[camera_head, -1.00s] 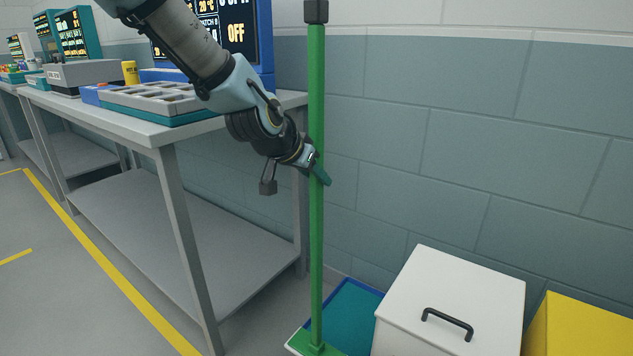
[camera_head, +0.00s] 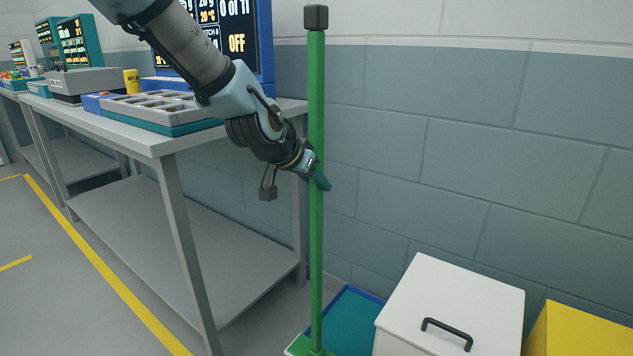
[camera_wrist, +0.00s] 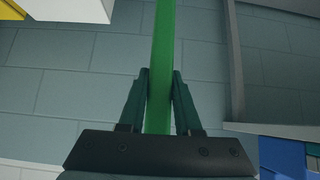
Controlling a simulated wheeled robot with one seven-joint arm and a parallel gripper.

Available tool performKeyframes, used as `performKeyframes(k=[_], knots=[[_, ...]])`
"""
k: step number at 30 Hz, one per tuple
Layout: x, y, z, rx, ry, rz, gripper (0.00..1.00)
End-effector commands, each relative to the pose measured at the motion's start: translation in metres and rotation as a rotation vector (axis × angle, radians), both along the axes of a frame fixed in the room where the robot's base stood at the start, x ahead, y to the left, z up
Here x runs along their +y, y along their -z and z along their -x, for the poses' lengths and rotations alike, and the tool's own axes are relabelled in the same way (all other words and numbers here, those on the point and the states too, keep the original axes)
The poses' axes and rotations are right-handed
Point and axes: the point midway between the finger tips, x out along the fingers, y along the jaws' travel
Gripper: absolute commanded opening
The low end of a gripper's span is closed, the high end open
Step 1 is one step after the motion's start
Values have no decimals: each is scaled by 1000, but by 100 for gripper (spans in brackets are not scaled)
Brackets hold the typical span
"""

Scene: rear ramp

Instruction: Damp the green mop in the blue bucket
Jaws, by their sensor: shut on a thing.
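The green mop (camera_head: 316,110) stands upright, with a dark cap on top of its handle and a flat green head at the lower edge of the head view. My gripper (camera_head: 318,177) is shut on the handle around its middle. In the wrist view the two dark green fingers (camera_wrist: 160,100) press on the green handle (camera_wrist: 163,45) from both sides. A blue-rimmed teal container (camera_head: 349,318) sits on the floor just behind and right of the mop head. It may be the blue bucket; its depth is hard to tell. The mop head's lower part is cut off.
A white box (camera_head: 450,300) with a black handle stands right of the container, with a yellow box (camera_head: 580,330) beyond it. A grey workbench (camera_head: 130,135) with trays stands left of the mop. A block wall (camera_head: 480,130) closes the back. Open floor lies left.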

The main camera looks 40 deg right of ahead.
Motion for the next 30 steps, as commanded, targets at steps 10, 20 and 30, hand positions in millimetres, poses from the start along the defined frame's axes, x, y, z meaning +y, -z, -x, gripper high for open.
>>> performKeyframes(k=[10,20,30], knots=[[-3,-2,-1,-3,0,4,0],[-18,0,-5,-3,0,4,0],[-34,0,-9,-4,1,5,0]])
